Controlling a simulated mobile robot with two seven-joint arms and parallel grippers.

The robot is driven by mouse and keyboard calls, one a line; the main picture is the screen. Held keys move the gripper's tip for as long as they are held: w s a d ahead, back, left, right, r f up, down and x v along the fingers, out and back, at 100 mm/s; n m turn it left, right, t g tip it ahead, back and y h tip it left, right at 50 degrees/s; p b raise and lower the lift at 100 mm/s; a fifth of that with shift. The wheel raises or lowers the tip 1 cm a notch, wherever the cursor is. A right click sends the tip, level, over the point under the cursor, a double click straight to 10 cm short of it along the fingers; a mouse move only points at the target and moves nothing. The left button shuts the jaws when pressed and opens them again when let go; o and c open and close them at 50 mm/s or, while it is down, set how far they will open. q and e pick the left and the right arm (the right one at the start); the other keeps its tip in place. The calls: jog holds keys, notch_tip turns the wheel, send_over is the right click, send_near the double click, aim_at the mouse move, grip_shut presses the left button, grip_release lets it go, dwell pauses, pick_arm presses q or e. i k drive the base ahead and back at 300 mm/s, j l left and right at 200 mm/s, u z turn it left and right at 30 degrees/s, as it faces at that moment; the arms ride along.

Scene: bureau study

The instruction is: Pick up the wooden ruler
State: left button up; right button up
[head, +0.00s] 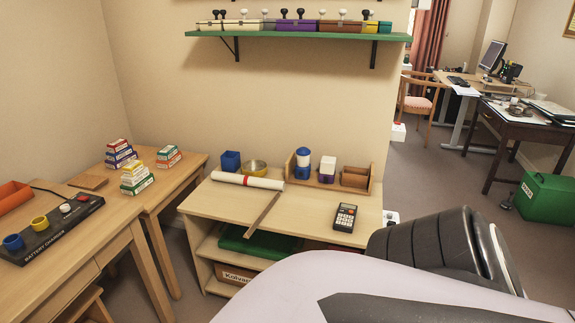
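The wooden ruler (261,215) is a thin brown strip on the top of the low wooden shelf unit (210,197). It lies at a slant, and its near end reaches the front edge of the top. A white paper roll with a red band (247,181) lies just behind its far end. A dark calculator (345,217) lies to its right. One of my arms fills the lower right of the head view, in front of the unit. Neither gripper shows in this view.
Tables with small boxes (137,178) and a battery charger (50,230) are at left. A green shelf (290,36) hangs above.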

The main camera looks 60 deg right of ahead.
aim_at(262, 214)
jog(key=z, duration=1.9)
jog(key=i+l+z, duration=0.15)
jog(key=i, duration=1.4)
